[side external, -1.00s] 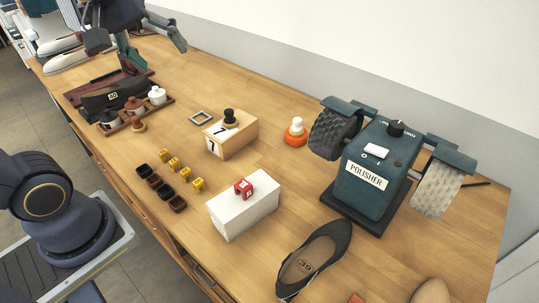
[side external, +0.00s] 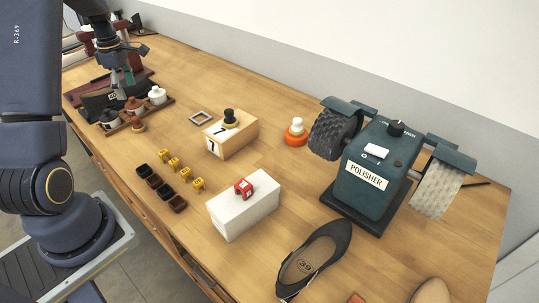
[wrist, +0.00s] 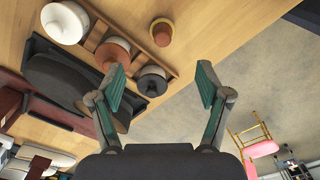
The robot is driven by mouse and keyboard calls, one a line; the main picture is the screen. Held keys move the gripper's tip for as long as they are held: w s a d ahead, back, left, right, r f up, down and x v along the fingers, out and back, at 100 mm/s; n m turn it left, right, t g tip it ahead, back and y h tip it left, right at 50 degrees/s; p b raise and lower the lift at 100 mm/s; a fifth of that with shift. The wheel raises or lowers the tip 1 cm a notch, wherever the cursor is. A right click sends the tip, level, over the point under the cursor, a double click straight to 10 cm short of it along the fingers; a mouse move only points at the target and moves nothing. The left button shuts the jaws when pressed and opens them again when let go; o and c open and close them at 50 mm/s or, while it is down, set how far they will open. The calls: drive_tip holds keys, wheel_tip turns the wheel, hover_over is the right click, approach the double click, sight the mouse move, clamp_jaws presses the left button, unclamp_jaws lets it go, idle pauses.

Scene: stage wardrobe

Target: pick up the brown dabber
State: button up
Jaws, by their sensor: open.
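The brown dabber (side external: 138,124) stands on the bare table beside the tray of pots, near the table's front edge. My gripper (side external: 124,82) hangs open and empty over the tray and black shoe area, apart from the dabber. In the wrist view the teal fingers of my gripper (wrist: 160,74) are spread wide, with the black pot between them in the picture.
The tray (side external: 152,115) holds a black pot (wrist: 152,82), a brown pot (wrist: 113,52) and a white pot (wrist: 65,22). A black shoe (wrist: 60,80) lies behind them. A wooden block (side external: 237,144), small cups and a green polisher (side external: 370,170) stand to the right.

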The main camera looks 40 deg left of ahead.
sight(135, 118)
wheel_tip(135, 118, down, 8)
drive_tip(key=shift+r, duration=0.1)
drive_tip(key=shift+s+a+f, duration=0.1)
drive_tip(key=shift+s+f, duration=0.1)
drive_tip(key=shift+f, duration=1.2)
drive_tip(key=shift+s+f, duration=0.2)
drive_tip(key=shift+f, duration=1.2)
drive_tip(key=shift+c, duration=0.4)
drive_tip(key=c, duration=1)
drive_tip(key=shift+o, duration=0.2)
drive_tip(key=shift+r, duration=0.15)
